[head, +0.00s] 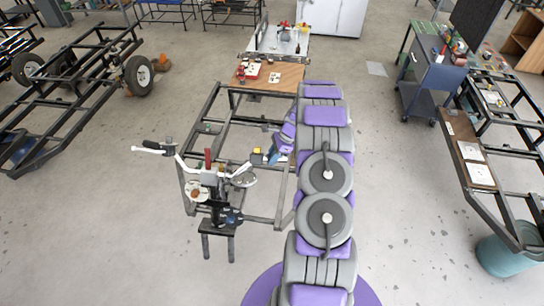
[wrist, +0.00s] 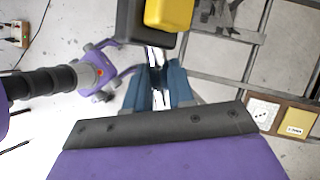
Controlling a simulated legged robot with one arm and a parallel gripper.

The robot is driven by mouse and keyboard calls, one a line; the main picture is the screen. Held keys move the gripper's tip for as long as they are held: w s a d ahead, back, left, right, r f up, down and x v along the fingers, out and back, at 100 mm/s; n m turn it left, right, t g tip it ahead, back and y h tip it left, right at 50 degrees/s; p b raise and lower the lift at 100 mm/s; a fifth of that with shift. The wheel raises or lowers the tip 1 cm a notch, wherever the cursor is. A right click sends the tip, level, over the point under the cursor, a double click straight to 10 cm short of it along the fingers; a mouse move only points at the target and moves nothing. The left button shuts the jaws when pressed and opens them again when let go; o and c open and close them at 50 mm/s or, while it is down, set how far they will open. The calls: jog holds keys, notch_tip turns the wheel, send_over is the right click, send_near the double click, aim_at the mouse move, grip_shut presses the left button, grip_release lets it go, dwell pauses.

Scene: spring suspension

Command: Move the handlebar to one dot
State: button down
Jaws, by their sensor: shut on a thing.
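The handlebar (head: 184,163) is a bent white bar with a black grip at its left end. It stands on a dark upright assembly (head: 220,195) with round parts on it. A white card with several small dark dots (wrist: 263,112) lies on a brown board in the wrist view. I cannot make out a single-dot mark.
A black frame (head: 215,120) surrounds the work area, with a wooden board (head: 285,78) at its back. Another frame with white cards (head: 480,174) and a teal bin (head: 505,258) are at right. A wheeled chassis (head: 70,85) is at left. Floor is open at lower left.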

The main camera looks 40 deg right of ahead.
jog(key=c, duration=1.3)
grip_release()
jog(key=shift+w+d, duration=0.15)
jog(key=shift+c, duration=0.2)
jog(key=o, duration=0.4)
jog(key=shift+w+d+f, duration=0.1)
jog(key=shift+d, duration=0.1)
jog(key=shift+r, duration=0.35)
jog(key=b+v, duration=0.1)
jog(key=v, duration=1.5)
jog(key=shift+s+d+r+b, duration=0.2)
jog(key=shift+s+d+b, duration=0.1)
jog(key=shift+d+b, duration=0.05)
